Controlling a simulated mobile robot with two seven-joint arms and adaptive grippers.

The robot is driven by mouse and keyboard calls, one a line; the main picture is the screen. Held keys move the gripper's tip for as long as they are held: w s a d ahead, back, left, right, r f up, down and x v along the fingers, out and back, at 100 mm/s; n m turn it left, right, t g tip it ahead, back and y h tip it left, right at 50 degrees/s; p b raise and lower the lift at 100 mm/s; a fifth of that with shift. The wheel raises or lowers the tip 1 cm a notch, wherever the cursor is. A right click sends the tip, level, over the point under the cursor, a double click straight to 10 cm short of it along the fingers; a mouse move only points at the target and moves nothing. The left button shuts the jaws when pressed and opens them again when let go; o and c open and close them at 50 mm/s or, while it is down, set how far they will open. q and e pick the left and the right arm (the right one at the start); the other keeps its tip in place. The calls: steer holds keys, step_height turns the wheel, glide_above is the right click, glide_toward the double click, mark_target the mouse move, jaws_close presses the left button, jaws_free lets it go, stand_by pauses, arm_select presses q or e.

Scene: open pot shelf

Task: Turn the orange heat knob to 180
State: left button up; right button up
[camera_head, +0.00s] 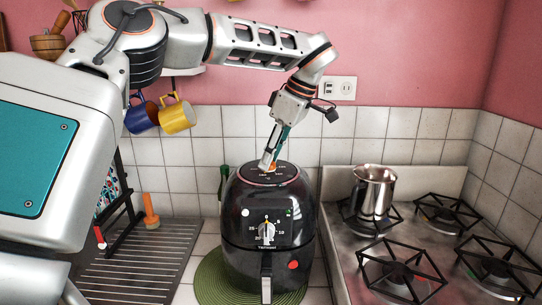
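A black air fryer (243,263) stands on the counter left of the stove. A small piece of the orange heat knob (273,167) shows on its top panel, the rest hidden by the gripper. My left gripper (268,161) comes down from above with its fingertips at the knob. The view is too small to tell whether the fingers are closed on it or only beside it. The number the knob points to cannot be read. My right gripper is not in view.
A green round mat (208,284) lies under the fryer. The stove (349,250) with several burners and a steel pot (374,192) is at the right. A green bottle (223,181) stands behind the fryer's left side. A drying rack (140,265) is at the left.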

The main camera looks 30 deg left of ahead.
arm_select(q)
steer(key=shift+o, duration=1.2)
steer(key=shift+f, duration=0.1)
steer(key=v, duration=1.2)
